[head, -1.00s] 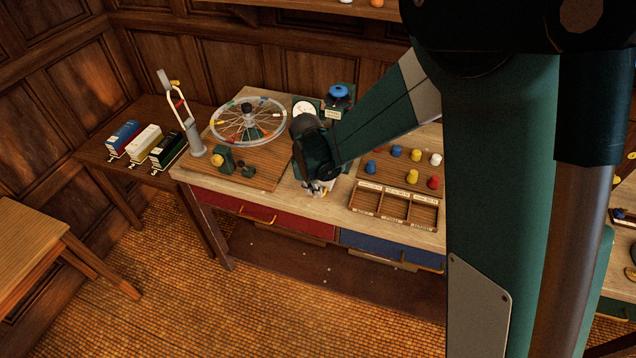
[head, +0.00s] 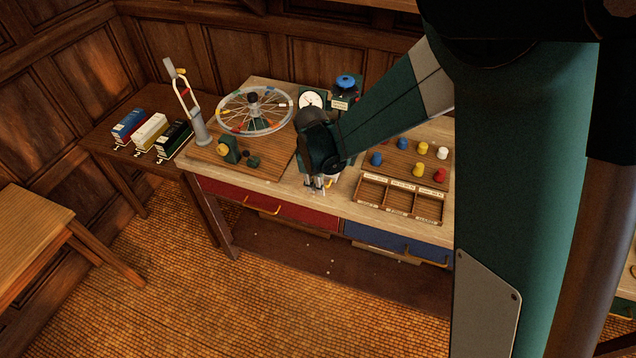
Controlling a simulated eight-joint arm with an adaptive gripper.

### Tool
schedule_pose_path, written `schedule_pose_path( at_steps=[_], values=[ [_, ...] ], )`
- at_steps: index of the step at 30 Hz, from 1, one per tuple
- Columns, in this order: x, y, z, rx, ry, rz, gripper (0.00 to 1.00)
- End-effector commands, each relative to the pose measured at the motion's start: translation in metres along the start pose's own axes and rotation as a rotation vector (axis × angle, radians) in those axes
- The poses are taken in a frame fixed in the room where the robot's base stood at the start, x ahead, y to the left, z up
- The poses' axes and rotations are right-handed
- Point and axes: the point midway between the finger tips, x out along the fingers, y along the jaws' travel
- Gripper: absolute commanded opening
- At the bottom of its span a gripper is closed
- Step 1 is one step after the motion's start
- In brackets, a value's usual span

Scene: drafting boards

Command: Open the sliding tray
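No part is marked as the sliding tray, so I cannot tell which one it is. Under the tabletop (head: 345,205) are a red drawer front (head: 290,211) and, to its right, a blue drawer front (head: 395,240). Both have yellow handles and look closed. Brown boards show just below them. My gripper (head: 319,187) points down at the front edge of the tabletop, above the right end of the red front. Its pale fingertips are small and partly merged, and I see nothing clearly held. My arm hides part of the tabletop behind it.
A spoked wheel (head: 253,110), a gauge (head: 311,101) and a blue-topped device (head: 346,83) stand behind. Right of my gripper are a compartment tray (head: 372,206) and several coloured knobs. A stool (head: 30,235) stands left. The floor in front is clear.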

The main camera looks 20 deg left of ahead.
Motion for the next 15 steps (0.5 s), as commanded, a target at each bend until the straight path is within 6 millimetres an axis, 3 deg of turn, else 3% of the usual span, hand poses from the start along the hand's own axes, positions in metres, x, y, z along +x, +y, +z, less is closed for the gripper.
schedule_pose_path(
  at_steps=[8, 15],
  values=[
    [-0.008, 0.000, 0.000, 0.000, 0.000, 0.000, 0.21],
    [-0.029, 0.000, 0.000, 0.000, 0.000, 0.000, 0.21]
  ],
)
